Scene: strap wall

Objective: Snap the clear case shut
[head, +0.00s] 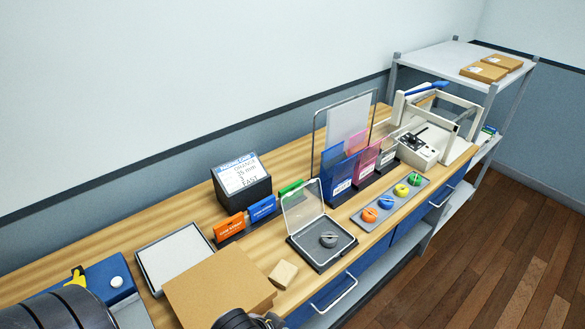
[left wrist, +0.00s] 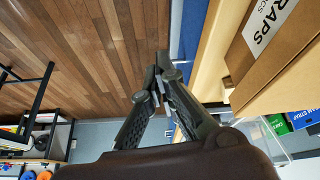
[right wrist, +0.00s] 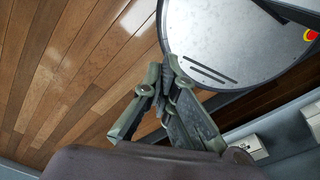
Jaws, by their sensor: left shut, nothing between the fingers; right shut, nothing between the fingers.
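The clear case (head: 320,233) stands open on the wooden bench. My left gripper (left wrist: 160,62) is shut and empty in the left wrist view, beside the bench's front edge and a cardboard box. In the head view a dark part of my arm shows at the bottom edge, short of the case. My right gripper (right wrist: 165,65) is shut and empty in the right wrist view, over the floor next to my own round base.
A cardboard box (head: 218,285) and a small wooden block (head: 284,273) lie left of the case. A grey tray with several coloured coils (head: 391,203) is to its right. Orange, blue and green boxes (head: 262,208), a sign (head: 241,178) and upright folders (head: 345,172) stand behind.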

